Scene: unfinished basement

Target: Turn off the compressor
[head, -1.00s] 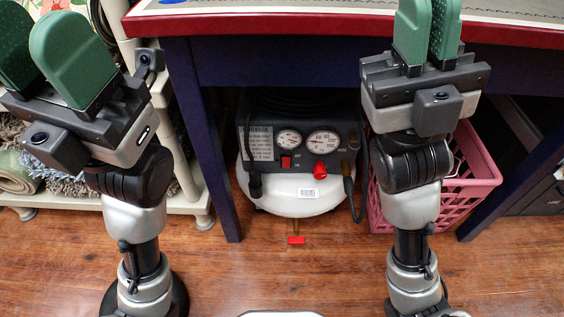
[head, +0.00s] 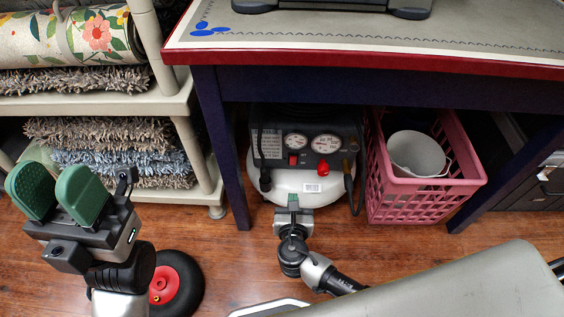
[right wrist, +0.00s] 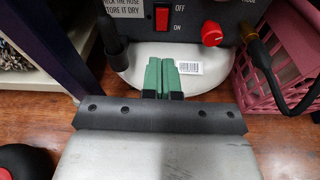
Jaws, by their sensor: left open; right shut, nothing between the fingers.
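The compressor (head: 312,185) stands on the floor under the table, with a black panel, two gauges and a white tank. Its red switch (head: 293,158) also shows in the right wrist view (right wrist: 162,19), between the labels OFF above and ON below; I cannot tell which way it is pressed. A red knob (head: 322,166) sits right of it. My right gripper (head: 293,200) is shut and empty, in front of the white tank and below the switch; its green fingers also show in the right wrist view (right wrist: 160,76). My left gripper (head: 57,190) is open and empty, far left of the compressor.
The table (head: 380,62) with dark blue legs spans above the compressor. A pink basket (head: 395,200) holding a white bucket (head: 416,154) stands close on the right. A shelf (head: 90,103) with rugs is on the left. A black hose (right wrist: 265,80) hangs right of the panel.

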